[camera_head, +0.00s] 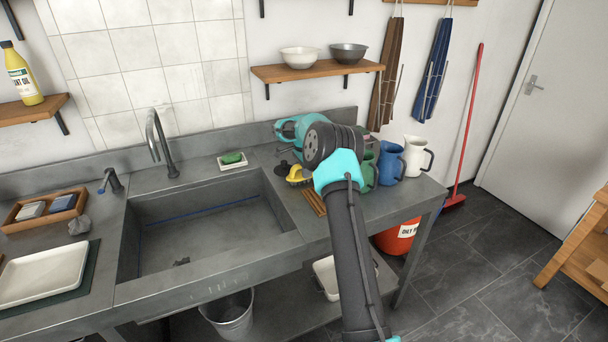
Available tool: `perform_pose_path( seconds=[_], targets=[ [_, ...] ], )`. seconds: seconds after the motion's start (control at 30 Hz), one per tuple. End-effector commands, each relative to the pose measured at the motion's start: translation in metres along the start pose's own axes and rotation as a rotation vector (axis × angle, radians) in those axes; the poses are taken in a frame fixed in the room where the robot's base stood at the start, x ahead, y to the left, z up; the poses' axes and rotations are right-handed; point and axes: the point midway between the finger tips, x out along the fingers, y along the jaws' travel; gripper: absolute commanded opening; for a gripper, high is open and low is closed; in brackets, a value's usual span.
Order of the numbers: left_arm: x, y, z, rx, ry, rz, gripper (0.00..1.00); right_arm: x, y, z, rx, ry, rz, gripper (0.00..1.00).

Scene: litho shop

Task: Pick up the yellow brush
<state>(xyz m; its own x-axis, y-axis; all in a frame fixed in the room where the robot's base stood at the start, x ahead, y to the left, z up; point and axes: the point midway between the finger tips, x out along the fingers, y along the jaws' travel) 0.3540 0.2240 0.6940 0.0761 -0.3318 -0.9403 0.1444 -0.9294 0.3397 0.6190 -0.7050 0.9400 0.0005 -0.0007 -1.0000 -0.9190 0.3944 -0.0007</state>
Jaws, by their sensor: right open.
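The yellow brush (297,176) lies on the grey counter to the right of the sink basin, with dark bristles along its lower edge. My right arm reaches up from the bottom of the picture, and its turquoise right gripper (284,130) is above and behind the brush in the picture, apart from it. The gripper is open; I see nothing held in it. The arm's wrist hides part of the counter just right of the brush. My left gripper is not in view.
The sink (205,228) opens left of the brush. Brown wooden sticks (314,201) lie close in front of it. A green jug (367,170), a blue jug (389,160) and a white jug (415,157) stand to the right. A soap dish (223,167) sits behind the sink.

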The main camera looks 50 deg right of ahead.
Motion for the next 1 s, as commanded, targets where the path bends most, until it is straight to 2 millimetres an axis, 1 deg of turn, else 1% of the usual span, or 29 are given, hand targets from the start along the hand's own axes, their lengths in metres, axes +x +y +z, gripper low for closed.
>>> perform_pose_path(
  seconds=[0.3, 0.37, 0.9, 1.0],
  targets=[
    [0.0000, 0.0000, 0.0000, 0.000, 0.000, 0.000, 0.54, -0.0004, 0.0001, 0.0000, 0.000, 0.000, 0.000, 0.57],
    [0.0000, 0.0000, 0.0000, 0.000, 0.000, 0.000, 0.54, -0.0005, 0.0000, 0.0000, 0.000, 0.000, 0.000, 0.53],
    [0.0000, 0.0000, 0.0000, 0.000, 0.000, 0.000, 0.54, -0.0006, 0.0001, 0.0000, 0.000, 0.000, 0.000, 0.01],
    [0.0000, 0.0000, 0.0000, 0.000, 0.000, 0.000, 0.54, -0.0008, 0.0000, 0.0000, 0.000, 0.000, 0.000, 0.01]
  ],
)
